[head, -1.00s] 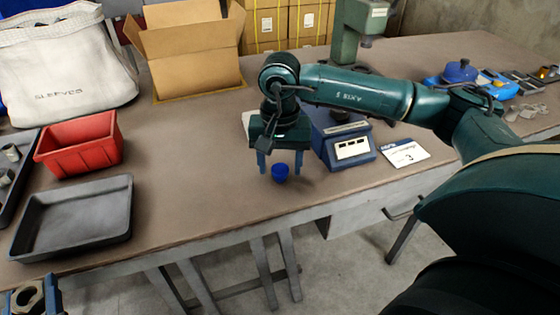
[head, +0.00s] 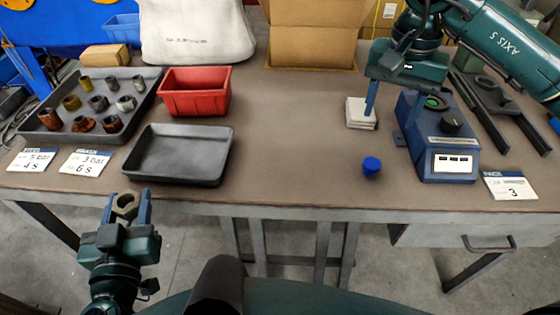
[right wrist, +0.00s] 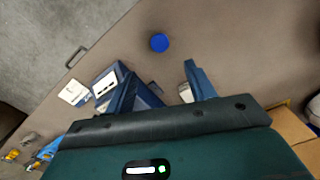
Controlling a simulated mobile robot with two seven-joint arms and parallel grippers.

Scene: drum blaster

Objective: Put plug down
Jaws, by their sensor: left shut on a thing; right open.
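The blue plug (head: 371,166) rests on the brown bench near its front edge, apart from both grippers. It also shows in the right wrist view (right wrist: 159,42), beyond the fingertips. My right gripper (head: 398,103) is open and empty, above the bench behind the plug, between the white pads and the blue instrument. Its two spread fingers show in the right wrist view (right wrist: 163,88). My left gripper (head: 127,205) is shut on a metal ring-shaped fitting (head: 125,204), in front of the bench at the lower left.
A blue instrument (head: 443,140) stands right of the plug, beside a card (head: 509,186). White pads (head: 360,113) lie behind the plug. A black tray (head: 180,180), a red bin (head: 195,105) and a tray of several fittings (head: 140,84) stand left. The bench middle is clear.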

